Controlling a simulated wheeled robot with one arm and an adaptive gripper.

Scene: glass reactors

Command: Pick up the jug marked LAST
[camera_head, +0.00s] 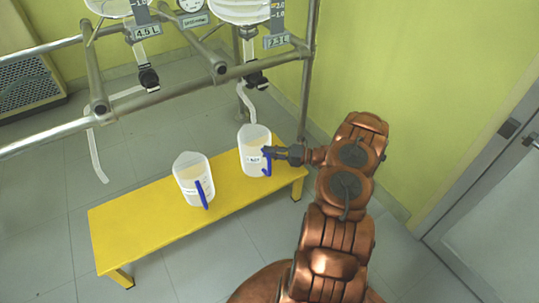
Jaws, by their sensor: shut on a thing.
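Two white translucent jugs with blue handles stand upright on a yellow bench. My gripper (272,153) is at the blue handle of the right jug (252,160) and is shut on it. This jug appears to rest on the bench top. The left jug (188,180) stands apart from it, its blue handle facing the front right. Both jugs carry small labels, but the print is too small to read, so I cannot tell which one is marked LAST. My copper arm comes in from the lower right.
The yellow bench (135,225) has free room at its left end. Above and behind it is a metal pipe frame (190,85) with glass vessels, labelled 4.5 L (146,31) and 7.3 L (277,41). A hose (246,103) hangs close behind the right jug. A green wall is at right.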

